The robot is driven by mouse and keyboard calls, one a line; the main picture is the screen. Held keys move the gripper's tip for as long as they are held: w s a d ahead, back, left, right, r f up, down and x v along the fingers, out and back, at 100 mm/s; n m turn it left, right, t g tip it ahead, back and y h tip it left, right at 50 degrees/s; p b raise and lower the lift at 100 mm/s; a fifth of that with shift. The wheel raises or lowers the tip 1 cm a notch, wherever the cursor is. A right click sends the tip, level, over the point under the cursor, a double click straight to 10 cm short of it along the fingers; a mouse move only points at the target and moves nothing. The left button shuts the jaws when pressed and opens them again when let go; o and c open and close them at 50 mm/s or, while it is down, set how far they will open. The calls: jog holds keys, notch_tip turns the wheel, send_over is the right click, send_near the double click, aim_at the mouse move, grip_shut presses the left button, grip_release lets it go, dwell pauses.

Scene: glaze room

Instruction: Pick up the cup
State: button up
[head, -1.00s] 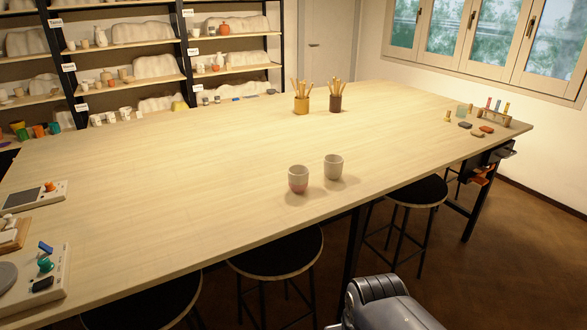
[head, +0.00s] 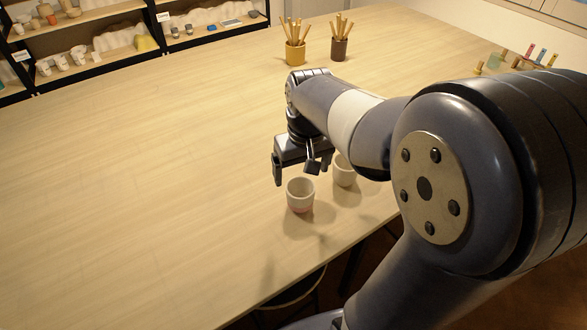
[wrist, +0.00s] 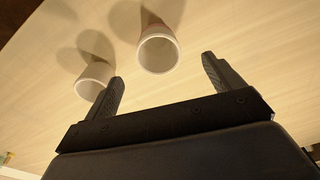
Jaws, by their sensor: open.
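Two cups stand on the wooden table. The nearer cup (head: 300,197) is pale grey with a pinkish-red lower part. The other cup (head: 344,174) is plain grey, behind it to the right and partly hidden by my gripper. My gripper (head: 295,174) points down, open and empty, just above and behind the nearer cup. In the wrist view the red-based cup (wrist: 158,54) shows between the two fingers (wrist: 162,68), apart from them. The plain cup (wrist: 92,82) shows just outside the left finger, and I cannot tell how close it is.
The table (head: 150,190) is bare to the left of the cups. A yellow pot (head: 295,53) and a brown pot (head: 339,48) with wooden tools stand at the back. Small colored items (head: 520,60) sit at the right. Shelves (head: 105,48) stand behind.

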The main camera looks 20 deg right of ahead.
aim_at(300, 193)
jog(key=f, duration=0.4)
jog(key=shift+w+f, duration=0.15)
jog(key=shift+w, duration=0.2)
jog(key=shift+w+d+f+p, duration=0.1)
jog(key=shift+w+f+p, duration=0.15)
jog(key=shift+f, duration=1.3)
jog(key=shift+w+f+p, duration=0.15)
jog(key=shift+f+p, duration=0.1)
jog(key=shift+f, duration=1.3)
jog(key=shift+c, duration=0.2)
jog(key=c, duration=1.1)
